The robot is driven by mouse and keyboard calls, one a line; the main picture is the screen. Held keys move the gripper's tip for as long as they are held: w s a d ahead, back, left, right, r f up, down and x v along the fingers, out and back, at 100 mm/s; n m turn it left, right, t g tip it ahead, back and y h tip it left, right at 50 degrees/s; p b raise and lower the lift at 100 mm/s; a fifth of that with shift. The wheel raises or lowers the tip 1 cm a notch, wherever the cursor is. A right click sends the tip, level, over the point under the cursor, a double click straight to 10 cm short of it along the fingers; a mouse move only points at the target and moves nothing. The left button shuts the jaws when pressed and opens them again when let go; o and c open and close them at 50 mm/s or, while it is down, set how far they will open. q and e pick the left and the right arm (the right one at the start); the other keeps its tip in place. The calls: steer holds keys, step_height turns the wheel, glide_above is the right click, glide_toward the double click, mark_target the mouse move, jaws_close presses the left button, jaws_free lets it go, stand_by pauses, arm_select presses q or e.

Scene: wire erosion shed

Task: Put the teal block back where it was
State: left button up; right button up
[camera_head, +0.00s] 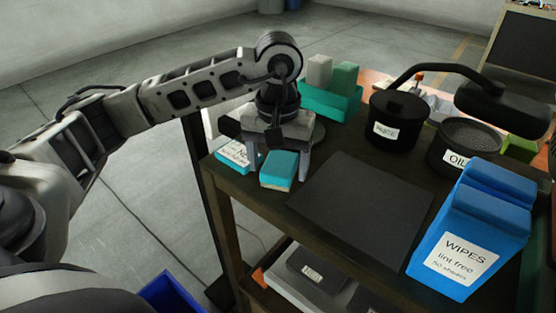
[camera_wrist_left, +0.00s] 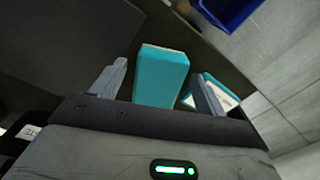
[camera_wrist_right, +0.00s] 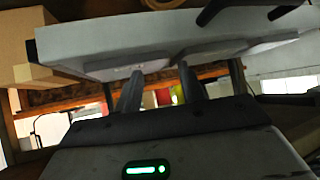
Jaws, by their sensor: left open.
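The teal block (camera_head: 279,170) has a pale lower edge and lies near the left front edge of the dark table. My left gripper (camera_head: 279,172) is open above it, with one finger on each side. In the left wrist view the teal block (camera_wrist_left: 160,78) stands between the two spread fingers, with gaps on both sides. I cannot tell how far down the fingers reach. My right gripper shows only in the right wrist view (camera_wrist_right: 160,85), with its fingers apart and nothing between them.
A teal box with a white label (camera_head: 234,155) is close left of the block. A dark mat (camera_head: 362,207) lies to the right. Behind are a teal holder (camera_head: 330,104) with two blocks, a black pot (camera_head: 396,115) and the OIL pot (camera_head: 438,152). A blue WIPES box (camera_head: 462,240) stands front right.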

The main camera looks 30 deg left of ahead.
mark_target(279, 166)
arm_select(q)
steer(key=shift+r, duration=0.1)
arm_select(e)
steer(key=shift+r, duration=0.1)
arm_select(q)
steer(key=shift+r, duration=0.2)
step_height(279, 166, up, 5)
steer(key=shift+f+b, duration=0.1)
steer(key=shift+b, duration=0.2)
step_height(279, 166, up, 7)
steer(key=p, duration=0.1)
arm_select(e)
steer(key=shift+s, duration=0.1)
arm_select(q)
steer(key=shift+f, duration=0.1)
arm_select(e)
steer(key=shift+d, duration=0.1)
